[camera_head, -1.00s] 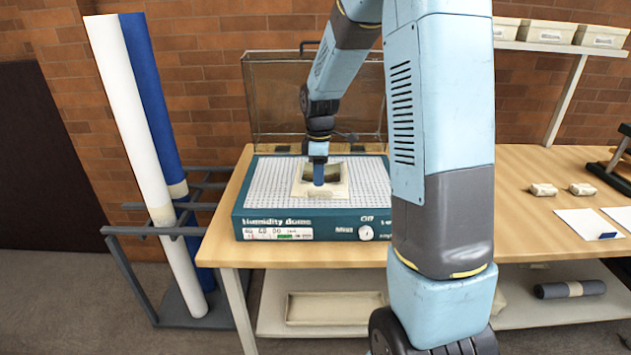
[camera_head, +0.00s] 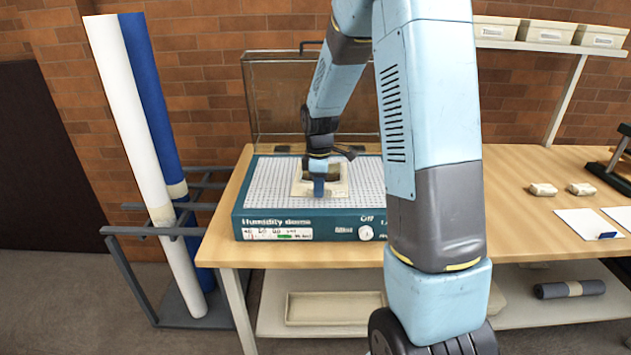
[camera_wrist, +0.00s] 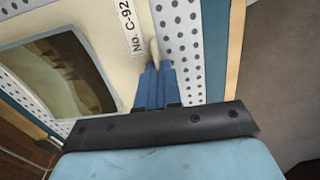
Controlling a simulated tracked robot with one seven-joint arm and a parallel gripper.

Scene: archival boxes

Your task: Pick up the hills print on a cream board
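The hills print (camera_head: 335,171), a dark landscape picture on a cream board (camera_head: 341,189), lies on the white perforated top of the teal humidity dome base (camera_head: 300,220). My gripper (camera_head: 319,190) points down at the front part of the board and hides some of it. In the wrist view, the picture (camera_wrist: 70,75) is at the left, with the board's cream margin (camera_wrist: 105,45) and a "No. C-92" label beside it. My blue fingers (camera_wrist: 154,75) are close together at the board's edge, around a small cream tab (camera_wrist: 153,52). Whether they grip it is unclear.
The dome's clear lid (camera_head: 285,95) stands open behind. White and blue rolls (camera_head: 140,130) lean in a rack at the left. The table (camera_head: 510,165) at the right holds two small cream blocks and white sheets. Cream boxes (camera_head: 545,31) sit on a shelf above.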

